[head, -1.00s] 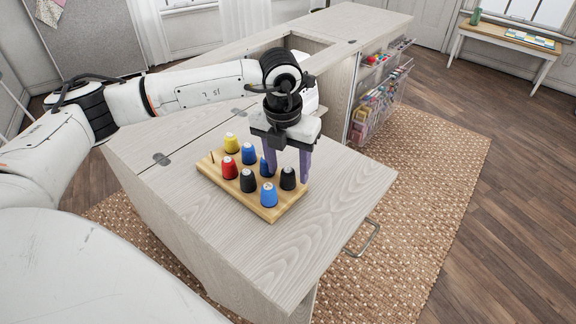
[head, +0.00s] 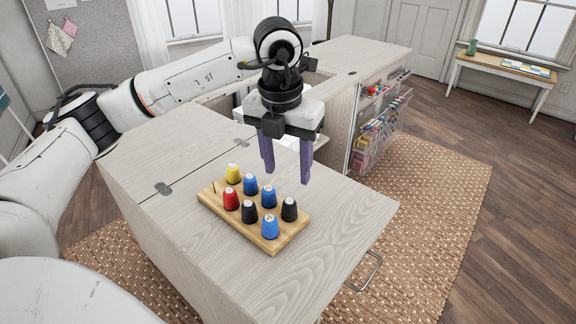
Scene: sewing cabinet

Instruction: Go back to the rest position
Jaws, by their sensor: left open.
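My left gripper (head: 288,166) is open and empty in the head view. Its two purple fingers point down, above and behind a wooden thread rack, apart from the spools. The rack (head: 222,215) lies on the cabinet top (head: 345,215). It holds several spools: a yellow one (head: 233,174), a red one (head: 231,199), blue ones (head: 270,228) and black ones (head: 289,210). One peg at the rack's left corner is bare. My right gripper is not in view.
The cabinet's far section has an opening with a white object partly hidden behind my gripper. Wire baskets (head: 380,125) with sewing supplies hang on its right side. A woven rug (head: 425,200) lies below. A small table (head: 500,68) stands at the back right.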

